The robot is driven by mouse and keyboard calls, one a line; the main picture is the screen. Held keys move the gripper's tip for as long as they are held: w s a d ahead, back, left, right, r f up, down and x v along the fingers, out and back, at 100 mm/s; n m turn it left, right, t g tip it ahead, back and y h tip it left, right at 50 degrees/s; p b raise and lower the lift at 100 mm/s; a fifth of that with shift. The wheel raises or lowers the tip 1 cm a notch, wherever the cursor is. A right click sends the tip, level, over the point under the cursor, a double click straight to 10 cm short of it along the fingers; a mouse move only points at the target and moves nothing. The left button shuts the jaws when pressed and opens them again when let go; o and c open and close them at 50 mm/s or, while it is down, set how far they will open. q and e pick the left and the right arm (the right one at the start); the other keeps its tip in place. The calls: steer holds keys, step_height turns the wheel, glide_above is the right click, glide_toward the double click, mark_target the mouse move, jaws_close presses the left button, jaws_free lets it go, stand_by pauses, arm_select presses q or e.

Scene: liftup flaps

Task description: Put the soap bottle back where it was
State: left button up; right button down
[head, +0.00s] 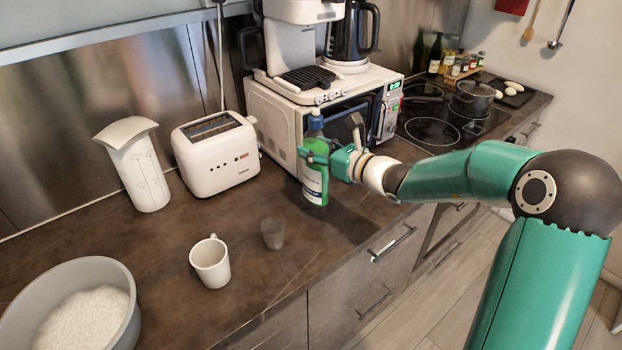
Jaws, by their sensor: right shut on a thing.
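The soap bottle (315,185) is green with a blue pump top and a pale label. It is upright in front of the white microwave, over the dark countertop. I cannot tell whether its base touches the counter. My right gripper (318,157), teal, comes in from the right and is shut on the upper part of the bottle. Its fingers hide some of the bottle's body. My left gripper is not in the head view.
A white mug (210,263) and a small grey cup (272,234) stand left of the bottle. A toaster (217,155), a white canister (138,168) and a grey bowl (125,335) are further left. The microwave (268,120) is close behind. The counter's front edge is near.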

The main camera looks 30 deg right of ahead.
mark_target(328, 179)
step_height(328, 179, down, 7)
steer(key=shift+f, duration=0.1)
stand_by(0.4)
steer(key=shift+c, duration=2.4)
jaws_free()
steer(key=shift+s+d, duration=0.15)
steer(key=shift+s, duration=0.45)
steer(key=b+v, duration=0.2)
steer(key=v, duration=0.9)
